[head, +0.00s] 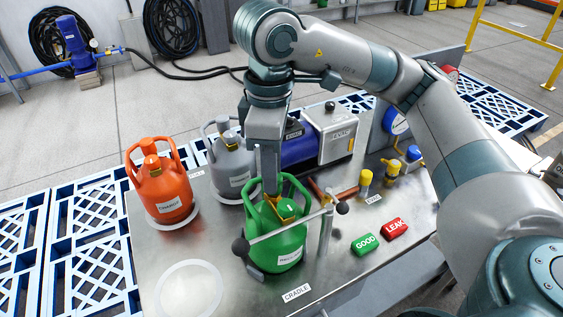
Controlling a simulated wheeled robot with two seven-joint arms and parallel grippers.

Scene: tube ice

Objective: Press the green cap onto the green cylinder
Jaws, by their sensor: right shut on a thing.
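The green cylinder (277,250) stands upright in the cradle at the front middle of the metal table, with a bar and dark knobs across its front. Its green collar surrounds a brass valve at the top. A small green cap (289,209) with a white mark shows at the valve. My right gripper (272,192) points straight down into the collar and is shut, apparently on the green cap. The fingertips are small and partly hidden by the collar, so I cannot tell whether the cap is fully seated. My left gripper is not in view.
An orange cylinder (166,190) and a grey cylinder (231,166) stand to the left and behind. Yellow-capped fittings (365,179), a green GOOD block (364,243) and a red LEAK block (394,229) sit right. An empty white ring (160,297) lies at front left.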

